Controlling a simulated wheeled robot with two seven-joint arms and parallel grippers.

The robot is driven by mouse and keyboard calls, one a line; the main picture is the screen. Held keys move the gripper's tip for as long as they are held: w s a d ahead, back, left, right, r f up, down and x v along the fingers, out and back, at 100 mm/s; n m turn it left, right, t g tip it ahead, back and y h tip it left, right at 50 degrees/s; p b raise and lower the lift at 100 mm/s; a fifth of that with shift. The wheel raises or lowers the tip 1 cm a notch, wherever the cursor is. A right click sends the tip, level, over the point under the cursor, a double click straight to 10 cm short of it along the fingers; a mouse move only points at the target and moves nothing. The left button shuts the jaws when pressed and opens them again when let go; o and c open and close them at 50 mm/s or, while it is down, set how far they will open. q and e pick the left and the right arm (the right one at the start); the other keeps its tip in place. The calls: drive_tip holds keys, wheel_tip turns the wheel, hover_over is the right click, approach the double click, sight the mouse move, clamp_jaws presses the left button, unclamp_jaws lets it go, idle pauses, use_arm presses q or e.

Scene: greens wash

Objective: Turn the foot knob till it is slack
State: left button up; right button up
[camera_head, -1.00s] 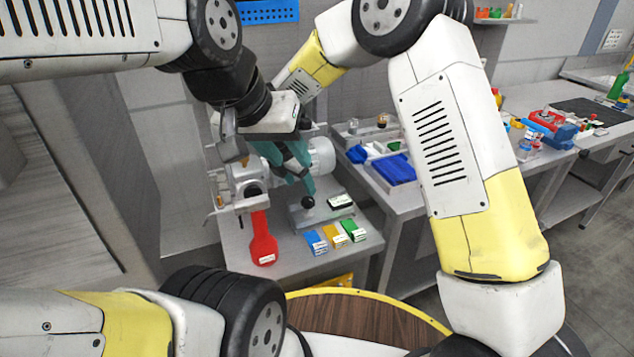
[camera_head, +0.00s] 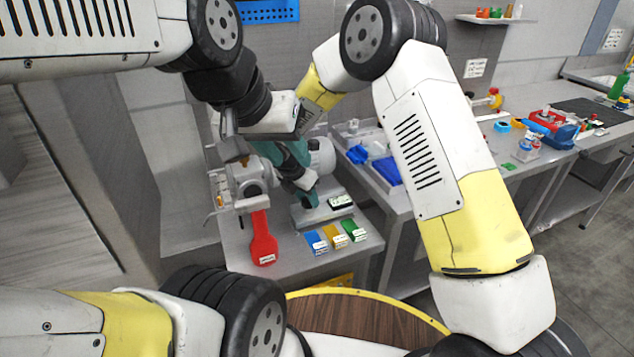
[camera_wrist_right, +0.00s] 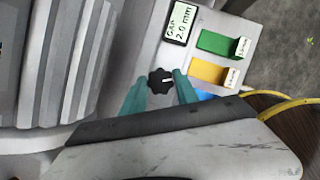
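The foot knob (camera_wrist_right: 160,80) is black and lobed, with a white mark on top. It stands on a grey plate (camera_head: 299,218) beside the machine. My right gripper (camera_head: 308,196) is down at the knob and hides it in the head view. In the right wrist view its teal fingers (camera_wrist_right: 160,84) are apart, one on each side of the knob; I cannot tell whether they touch it. A display (camera_wrist_right: 182,22) beside the knob reads GAP 2.0 mm. My left gripper (camera_head: 232,140) is higher, at the machine's left side; its fingertips are not clear.
A red tool (camera_head: 262,240) lies at the bench front. Blue (camera_head: 315,242), yellow (camera_wrist_right: 210,73) and green (camera_wrist_right: 216,42) labelled blocks stand close to the plate. A grey machine with a round motor housing (camera_head: 321,158) stands behind. Blue parts (camera_head: 387,170) lie on the bench to the right.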

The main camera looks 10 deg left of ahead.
clamp_jaws()
drive_tip(key=m+g+h, duration=0.1)
drive_tip(key=m, duration=0.2)
drive_tip(key=shift+a+m, duration=0.1)
drive_tip(key=shift+m, duration=0.2)
drive_tip(key=o, duration=0.6)
unclamp_jaws()
drive_tip(key=shift+o, duration=0.2)
drive_tip(key=shift+r, duration=0.1)
drive_tip(key=v, duration=0.7)
drive_tip(key=shift+a+r, duration=0.15)
drive_tip(key=shift+r, duration=0.15)
